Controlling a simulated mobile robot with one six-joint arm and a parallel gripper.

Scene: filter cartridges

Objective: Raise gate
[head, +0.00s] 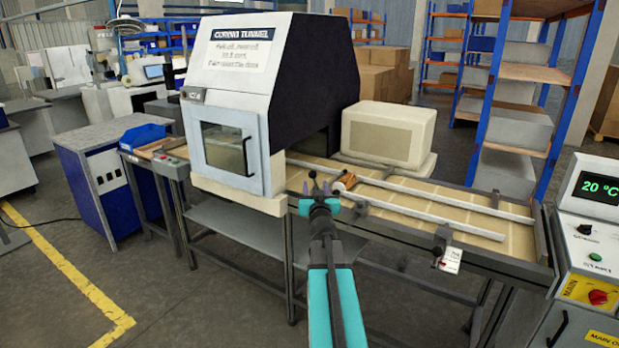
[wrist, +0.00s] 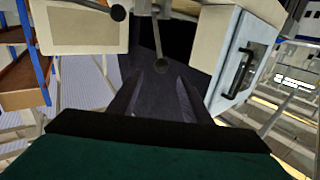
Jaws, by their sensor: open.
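The white and dark curing tunnel (head: 310,65) stands over the conveyor, with a windowed front door (head: 222,150). The door's black handle (wrist: 242,70) shows in the wrist view. I cannot tell which part is the gate.
Pale rails (head: 430,214) run along the conveyor (head: 500,240) to the right. A cream box-shaped unit (head: 390,133) stands behind. A control cabinet (head: 592,245) reading 20 °C is at far right. A blue bin (head: 142,137) sits at left. The left floor is open.

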